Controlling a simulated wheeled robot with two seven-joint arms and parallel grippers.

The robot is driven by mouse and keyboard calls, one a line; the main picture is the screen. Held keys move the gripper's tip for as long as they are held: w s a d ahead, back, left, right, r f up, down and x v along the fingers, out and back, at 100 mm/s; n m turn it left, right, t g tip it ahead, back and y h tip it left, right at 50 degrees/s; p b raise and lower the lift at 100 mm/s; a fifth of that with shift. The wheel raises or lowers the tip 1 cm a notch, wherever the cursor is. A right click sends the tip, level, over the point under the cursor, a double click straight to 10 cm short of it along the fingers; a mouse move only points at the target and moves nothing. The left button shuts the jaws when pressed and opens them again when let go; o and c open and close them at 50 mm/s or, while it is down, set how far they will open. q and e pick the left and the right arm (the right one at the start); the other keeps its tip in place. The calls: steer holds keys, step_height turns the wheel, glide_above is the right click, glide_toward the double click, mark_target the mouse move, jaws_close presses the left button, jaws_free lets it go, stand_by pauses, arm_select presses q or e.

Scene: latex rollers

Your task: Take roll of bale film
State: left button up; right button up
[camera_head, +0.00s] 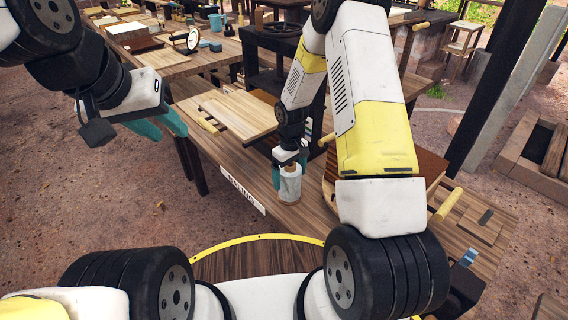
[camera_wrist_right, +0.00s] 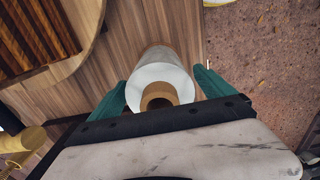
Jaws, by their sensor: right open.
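The roll of bale film (camera_head: 290,187), a white roll with a brown cardboard core, stands upright on the wooden table near its front edge. It also shows in the right wrist view (camera_wrist_right: 160,75), core end facing the camera. My right gripper (camera_head: 289,172) is directly above and around the roll's upper end. Its teal fingers are open, one on each side of the roll, with a gap visible in the right wrist view (camera_wrist_right: 162,90). My left gripper (camera_head: 163,122) hangs left of the table, empty; its finger gap is unclear.
A wooden board (camera_head: 232,112) with handles lies on the table left of the roll. A white label (camera_head: 242,192) is on the table's front edge. My right arm hides part of the table's right side, where a round-edged board (camera_wrist_right: 65,45) lies.

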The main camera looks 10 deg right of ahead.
steer(key=c, duration=1.8)
steer(key=shift+r, duration=0.2)
